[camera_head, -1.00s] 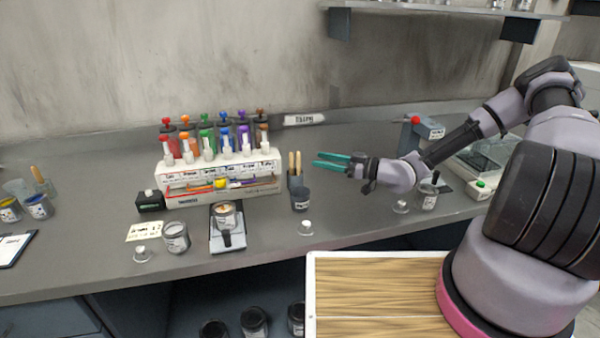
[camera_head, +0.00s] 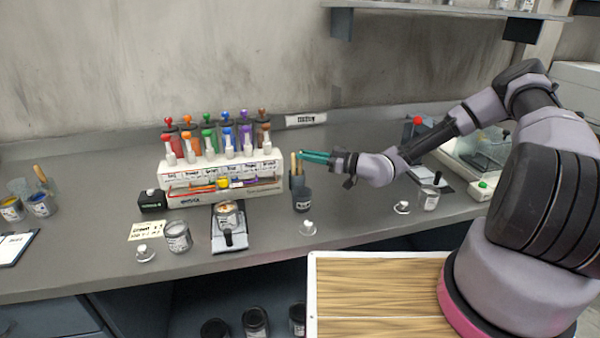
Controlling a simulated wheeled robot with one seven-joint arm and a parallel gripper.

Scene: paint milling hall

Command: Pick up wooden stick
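Thin wooden sticks (camera_head: 293,164) stand upright in a dark holder (camera_head: 297,182) at the right end of the paint rack. My gripper (camera_head: 301,155), with green fingers, reaches in level from the right. Its fingertips are at the upper part of the sticks. One stick is partly hidden by the fingertips. The two fingers overlap in this view, so I cannot tell whether they are open or shut, or whether they touch a stick.
The white rack (camera_head: 222,175) with several coloured paint bottles stands left of the holder. A dark cup (camera_head: 302,200) is just in front of it. A scale (camera_head: 229,235) with a tin and a glass jar (camera_head: 178,237) stand nearer the counter's front edge.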

